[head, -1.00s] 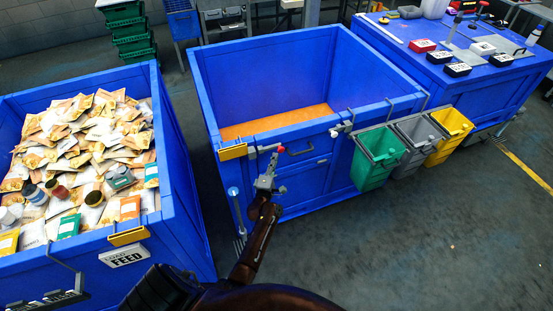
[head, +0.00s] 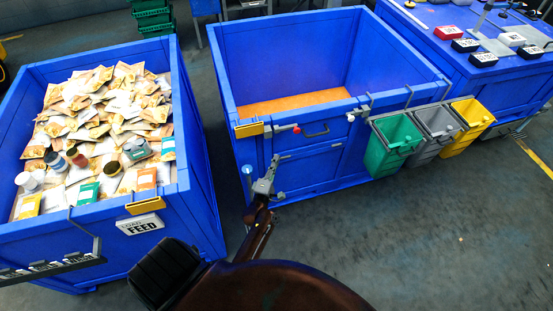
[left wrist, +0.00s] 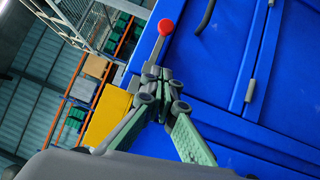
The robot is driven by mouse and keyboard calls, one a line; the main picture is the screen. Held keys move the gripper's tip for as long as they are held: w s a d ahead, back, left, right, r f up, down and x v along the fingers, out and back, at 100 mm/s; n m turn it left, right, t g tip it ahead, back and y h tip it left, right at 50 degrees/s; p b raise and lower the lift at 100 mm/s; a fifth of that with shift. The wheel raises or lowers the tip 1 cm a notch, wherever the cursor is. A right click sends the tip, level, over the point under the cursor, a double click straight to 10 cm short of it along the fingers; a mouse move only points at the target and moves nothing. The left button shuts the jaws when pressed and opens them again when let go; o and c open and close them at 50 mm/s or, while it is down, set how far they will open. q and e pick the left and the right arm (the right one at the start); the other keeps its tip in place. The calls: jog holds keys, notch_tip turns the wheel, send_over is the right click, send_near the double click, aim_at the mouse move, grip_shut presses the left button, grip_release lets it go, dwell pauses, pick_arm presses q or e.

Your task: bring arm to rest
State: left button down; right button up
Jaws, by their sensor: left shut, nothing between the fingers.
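My left gripper (head: 273,163) is shut and empty. In the head view it points up in front of the middle blue bin (head: 322,158), just below a red-knobbed lever (head: 296,128) on the bin's front rim. The left wrist view shows its fingers (left wrist: 165,76) closed together, with the red knob (left wrist: 166,27) just beyond the tips. It cannot be told from that view how near the knob is. My right gripper is not in view.
A blue feed bin (head: 196,145) full of packets and jars stands at left. Green (head: 391,146), grey and yellow (head: 472,116) small bins hang at the middle bin's right. A blue table (head: 435,45) stands at back right. The floor at lower right is clear.

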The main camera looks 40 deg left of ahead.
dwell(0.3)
pick_arm(q)
jog(key=s+d+f+m+g+h, duration=0.2)
jog(key=d+f+m, duration=0.1)
jog(key=f, duration=0.6)
jog(key=s+d+f+m+g+h, duration=0.1)
jog(key=s+d+f+m+h, duration=0.2)
jog(key=f, duration=0.6)
jog(key=s+d+f+m+g, duration=0.2)
jog(key=s+f+m+g, duration=0.15)
jog(key=s+f, duration=0.45)
jog(key=s+d+f+m+g, duration=0.2)
jog(key=s+f+m, duration=0.35)
jog(key=f, duration=0.55)
jog(key=s+f+m+g, duration=0.3)
jog(key=s+f, duration=0.2)
jog(key=s, duration=0.7)
jog(key=s+f+m+g, duration=0.3)
jog(key=s+f, duration=0.2)
jog(key=s, duration=0.8)
jog(key=s+f+m+g+h, duration=0.1)
jog(key=s+f+m+g, duration=0.2)
jog(key=s, duration=0.9)
jog(key=shift+s+f+m, duration=0.35)
jog(key=shift+f+m, duration=0.05)
jog(key=shift+f, duration=0.5)
jog(key=shift+d, duration=0.1)
